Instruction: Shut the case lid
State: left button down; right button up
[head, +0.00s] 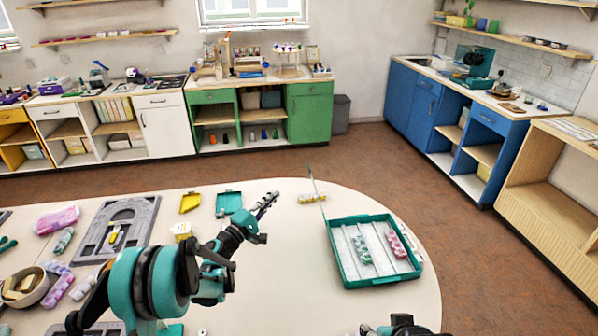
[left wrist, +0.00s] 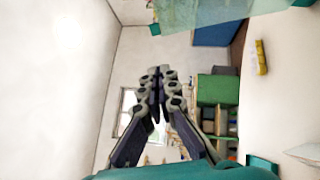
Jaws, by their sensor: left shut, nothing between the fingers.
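The teal case (head: 347,270) lies open on the right part of the round-ended table. Its pale, ribbed inside holds a green bead piece (head: 362,250) and a pink one (head: 396,243). Its lid (head: 317,190) stands up at the case's left side, seen almost edge-on as a thin teal line. In the left wrist view a see-through teal panel (left wrist: 190,12), apparently the lid, crosses the top. My left gripper (head: 267,203) is shut and empty, above the table, left of the lid and apart from it. Only dark parts of my right arm show at the bottom edge; its fingers cannot be made out.
A yellow bead strip (head: 312,198) lies behind the case, by the lid; it also shows in the left wrist view (left wrist: 261,57). A yellow tray (head: 190,203) and a teal tray (head: 229,203) lie at the back. A grey board (head: 95,243) and bead pieces crowd the left.

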pick_arm(q)
jog(key=s+d+b+x, duration=0.1)
jog(key=b+x, duration=0.3)
jog(key=x, duration=0.8)
jog(key=shift+d+r, duration=0.4)
jog(key=shift+d, duration=0.2)
jog(key=shift+w, duration=0.1)
